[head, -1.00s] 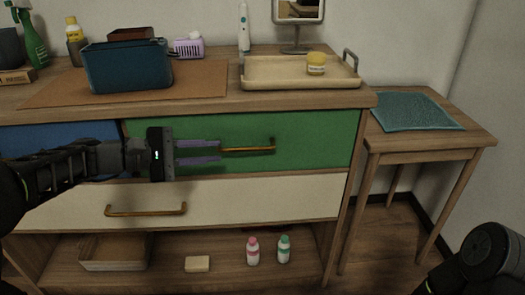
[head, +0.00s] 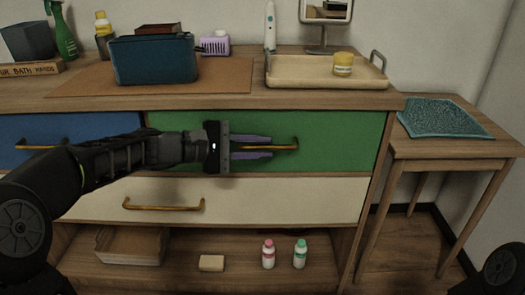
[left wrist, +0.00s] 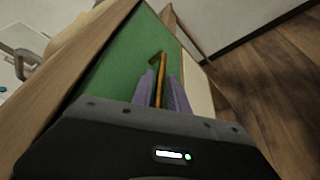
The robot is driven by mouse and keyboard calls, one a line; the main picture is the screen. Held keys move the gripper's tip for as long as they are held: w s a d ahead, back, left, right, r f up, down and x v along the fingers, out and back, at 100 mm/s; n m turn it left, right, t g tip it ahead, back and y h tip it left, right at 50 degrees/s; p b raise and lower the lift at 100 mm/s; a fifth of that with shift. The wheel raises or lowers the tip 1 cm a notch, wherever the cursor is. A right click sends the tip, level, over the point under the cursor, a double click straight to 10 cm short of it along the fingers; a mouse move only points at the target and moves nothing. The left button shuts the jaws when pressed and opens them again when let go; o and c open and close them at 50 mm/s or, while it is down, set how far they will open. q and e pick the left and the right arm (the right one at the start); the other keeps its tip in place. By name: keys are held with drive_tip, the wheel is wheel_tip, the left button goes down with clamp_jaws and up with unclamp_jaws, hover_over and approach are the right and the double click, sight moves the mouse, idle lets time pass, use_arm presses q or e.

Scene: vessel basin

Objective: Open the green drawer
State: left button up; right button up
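The green drawer (head: 340,135) is at the upper right of the cabinet, and its front looks flush. Its brass bar handle (head: 285,147) runs sideways across the front. My left gripper (head: 271,146) reaches in from the left, its two purple fingers pointing right along the handle. One finger is above the bar and one below, with a gap between them. The left wrist view shows the handle (left wrist: 158,83) running between the two fingers (left wrist: 163,82), which look apart. The handle's left end is hidden. My right gripper is not in view.
A blue drawer (head: 75,128) is to the left and a cream drawer (head: 270,195) below. The cabinet top holds a blue-green basket (head: 155,62) and a beige tray (head: 325,77). A side table (head: 450,148) stands at right. Floor shows below it.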

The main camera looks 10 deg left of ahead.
use_arm(q)
drive_tip(key=shift+w+d+f, duration=0.1)
drive_tip(key=shift+w+d, duration=0.1)
drive_tip(key=shift+d, duration=0.1)
drive_tip(key=shift+c, duration=0.6)
clamp_jaws()
idle(0.7)
